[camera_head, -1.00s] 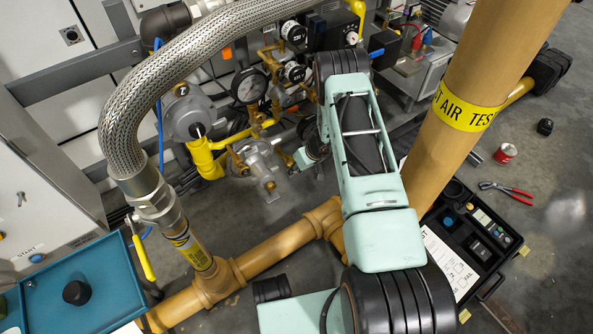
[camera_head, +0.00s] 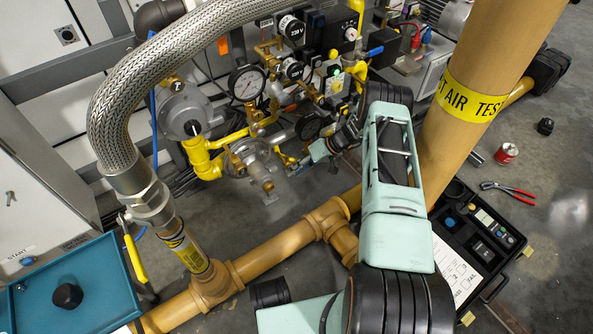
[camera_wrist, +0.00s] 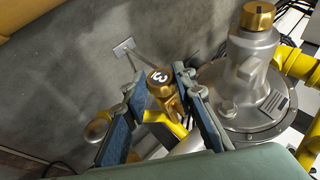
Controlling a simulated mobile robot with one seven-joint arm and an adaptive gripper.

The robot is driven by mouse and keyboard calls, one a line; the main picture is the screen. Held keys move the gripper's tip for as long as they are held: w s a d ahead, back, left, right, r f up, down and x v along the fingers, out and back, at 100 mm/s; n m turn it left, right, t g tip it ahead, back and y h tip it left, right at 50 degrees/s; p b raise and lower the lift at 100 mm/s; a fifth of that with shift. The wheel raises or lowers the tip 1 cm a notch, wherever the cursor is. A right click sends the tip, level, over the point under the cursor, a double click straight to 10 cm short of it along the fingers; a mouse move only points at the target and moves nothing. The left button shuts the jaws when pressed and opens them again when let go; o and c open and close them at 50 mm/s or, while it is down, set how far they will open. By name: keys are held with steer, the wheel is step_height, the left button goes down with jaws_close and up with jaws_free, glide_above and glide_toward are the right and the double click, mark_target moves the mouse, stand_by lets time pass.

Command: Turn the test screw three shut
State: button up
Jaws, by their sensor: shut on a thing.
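Test screw three, a brass screw with a dark cap marked 3 (camera_wrist: 159,78), stands in the middle of the wrist view. My gripper (camera_wrist: 158,95) is shut on it, with one blue-grey finger on each side. The cap's top face shows between the fingers; the lower part of the screw is partly hidden by them. In the head view my arm reaches down to the yellow and brass pipework, and its end hides the screw there.
A silver regulator with a brass cap (camera_wrist: 257,17) stands close to the right finger. In the head view, gauges (camera_head: 247,84) and yellow pipes (camera_head: 203,160) crowd the arm's left. A thick tan pipe (camera_head: 478,60) rises at its right. An open black case (camera_head: 508,234) lies on the floor.

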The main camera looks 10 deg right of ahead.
steer(key=shift+w, duration=0.15)
stand_by(0.5)
steer(key=o, duration=1.2)
steer(key=shift+c, duration=0.2)
steer(key=s+d+r+t+h+p, duration=0.1)
steer(key=s+r+h+p, duration=0.1)
steer(key=r, duration=0.3)
steer(key=s+d+r+n+h+p, duration=0.1)
steer(key=r+h+p, duration=0.2)
steer(key=r, duration=0.2)
steer(key=shift+s+t, duration=0.4)
steer(key=shift+r+p, duration=0.15)
steer(key=shift+p, duration=0.2)
